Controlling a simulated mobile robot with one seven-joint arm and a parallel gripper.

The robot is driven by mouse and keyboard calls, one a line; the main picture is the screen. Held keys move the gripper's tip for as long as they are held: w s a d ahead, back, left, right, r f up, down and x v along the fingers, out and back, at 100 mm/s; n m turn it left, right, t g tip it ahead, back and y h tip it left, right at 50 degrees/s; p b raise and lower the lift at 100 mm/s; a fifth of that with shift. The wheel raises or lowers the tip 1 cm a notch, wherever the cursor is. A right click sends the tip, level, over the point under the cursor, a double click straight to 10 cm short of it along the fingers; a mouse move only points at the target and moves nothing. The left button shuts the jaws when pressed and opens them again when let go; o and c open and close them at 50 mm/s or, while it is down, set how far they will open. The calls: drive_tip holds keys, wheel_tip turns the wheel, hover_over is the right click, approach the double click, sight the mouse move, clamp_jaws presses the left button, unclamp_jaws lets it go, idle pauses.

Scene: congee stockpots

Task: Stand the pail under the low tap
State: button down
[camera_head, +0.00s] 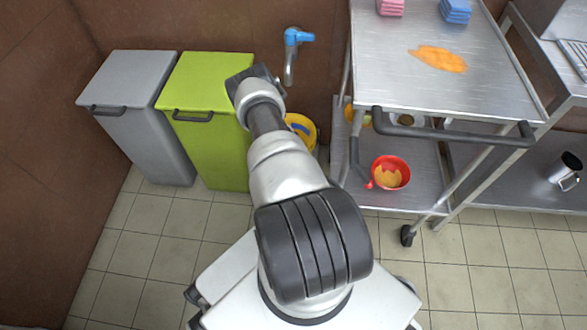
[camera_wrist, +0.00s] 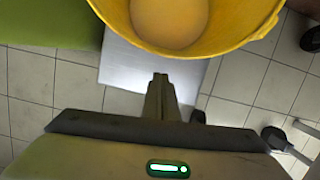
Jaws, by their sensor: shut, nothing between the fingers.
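The yellow pail (camera_head: 302,124) is near the wall below the tap in the head view, partly hidden behind my arm. In the wrist view, the yellow pail (camera_wrist: 225,42) fills the top, seen from above into its open mouth. The low tap (camera_head: 291,58) has a blue handle and a metal spout on the brown wall. My gripper (camera_wrist: 160,80) is shut and empty, its fingertips just short of the pail's near side in the picture. Whether they touch it cannot be told. My gripper is hidden in the head view.
A green bin (camera_head: 210,85) and a grey bin (camera_head: 125,80) stand left of the pail. A steel cart (camera_head: 400,80) stands on the right, with a red bowl (camera_head: 391,162) on its lower shelf. The tiled floor (camera_head: 150,290) is clear at lower left.

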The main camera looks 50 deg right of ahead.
drive_tip(key=p+v, duration=0.4)
drive_tip(key=v, duration=0.6)
drive_tip(key=shift+s+a, duration=0.25)
drive_tip(key=shift+r, duration=0.1)
